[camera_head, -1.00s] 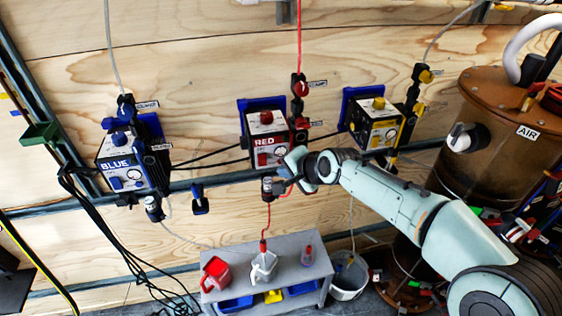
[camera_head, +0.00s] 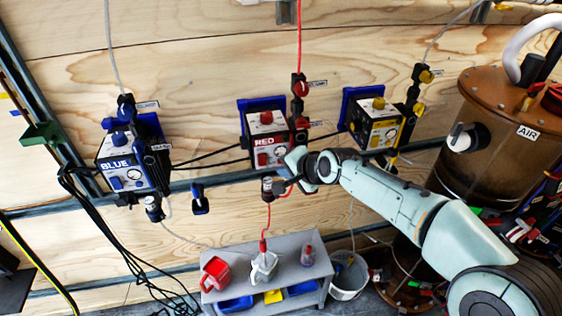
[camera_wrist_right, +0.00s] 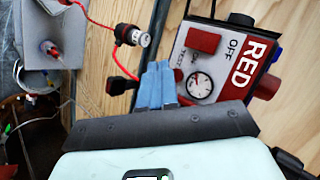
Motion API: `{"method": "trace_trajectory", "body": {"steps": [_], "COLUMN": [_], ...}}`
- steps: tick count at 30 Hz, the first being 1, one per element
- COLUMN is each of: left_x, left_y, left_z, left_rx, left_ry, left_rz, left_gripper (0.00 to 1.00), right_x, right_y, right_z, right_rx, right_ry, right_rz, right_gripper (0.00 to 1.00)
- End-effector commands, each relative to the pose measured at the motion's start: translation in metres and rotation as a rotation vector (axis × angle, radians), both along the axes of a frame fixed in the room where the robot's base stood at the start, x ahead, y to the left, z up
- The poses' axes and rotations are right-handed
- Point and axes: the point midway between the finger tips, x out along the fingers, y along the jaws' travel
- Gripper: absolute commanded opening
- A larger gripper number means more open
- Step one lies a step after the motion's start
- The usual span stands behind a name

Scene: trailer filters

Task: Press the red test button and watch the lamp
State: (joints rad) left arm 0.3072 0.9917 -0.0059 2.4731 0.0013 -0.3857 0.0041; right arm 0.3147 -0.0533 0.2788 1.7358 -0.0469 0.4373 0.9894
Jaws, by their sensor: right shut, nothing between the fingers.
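The RED box (camera_head: 268,152) is on the wooden wall, with a blue plate behind it. In the right wrist view the RED box (camera_wrist_right: 222,50) shows a red rectangular switch (camera_wrist_right: 203,40) by the word OFF and a round gauge (camera_wrist_right: 199,85). My right gripper (camera_wrist_right: 161,68) is shut and empty, its blue fingertips beside the lower left edge of the box. A small red round part (camera_wrist_right: 178,75) shows just right of the fingertips; I cannot tell whether they touch it. In the head view the right gripper (camera_head: 294,163) partly covers the box's lower right. I cannot make out a lit lamp.
The BLUE box (camera_head: 124,174) is at left and a yellow box (camera_head: 376,125) at right. A rail (camera_head: 225,179) runs below them. A grey cart (camera_head: 290,249) with a red jug (camera_head: 215,271) and a white bucket (camera_head: 349,277) stand below. A brown AIR tank (camera_head: 490,125) is at right.

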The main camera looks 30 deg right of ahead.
Motion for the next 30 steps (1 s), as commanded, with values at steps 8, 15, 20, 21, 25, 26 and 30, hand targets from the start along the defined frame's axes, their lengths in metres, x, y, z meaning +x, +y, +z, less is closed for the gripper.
{"method": "trace_trajectory", "body": {"steps": [8, 15, 20, 21, 25, 26, 30], "left_x": [0.001, 0.002, 0.002, 0.002, 0.002, 0.002, 0.003], "left_y": [0.000, 0.000, 0.000, 0.000, 0.000, 0.000, 0.000], "left_z": [0.003, 0.007, 0.007, 0.007, 0.007, 0.008, 0.009], "left_rx": [0.000, 0.000, 0.000, 0.000, 0.000, 0.000, 0.000], "left_ry": [-0.001, -0.002, -0.002, -0.002, -0.002, -0.002, -0.003], "left_rz": [0.000, 0.000, 0.000, 0.000, 0.000, 0.000, 0.000], "left_gripper": [0.60, 0.60, 0.60, 0.60, 0.60, 0.60, 0.60], "right_x": [0.003, 0.008, 0.008, 0.008, 0.009, 0.009, 0.011], "right_y": [-0.001, -0.002, -0.002, -0.002, -0.002, -0.002, -0.003], "right_z": [0.001, 0.000, 0.000, 0.000, 0.000, 0.000, 0.000], "right_rx": [0.000, 0.000, 0.000, 0.000, 0.000, 0.000, 0.000], "right_ry": [0.000, 0.000, 0.000, 0.000, 0.000, 0.000, 0.000], "right_rz": [0.000, 0.000, 0.000, 0.000, 0.000, 0.000, 0.000], "right_gripper": [0.00, 0.00, 0.00, 0.00, 0.00, 0.00, 0.00]}}
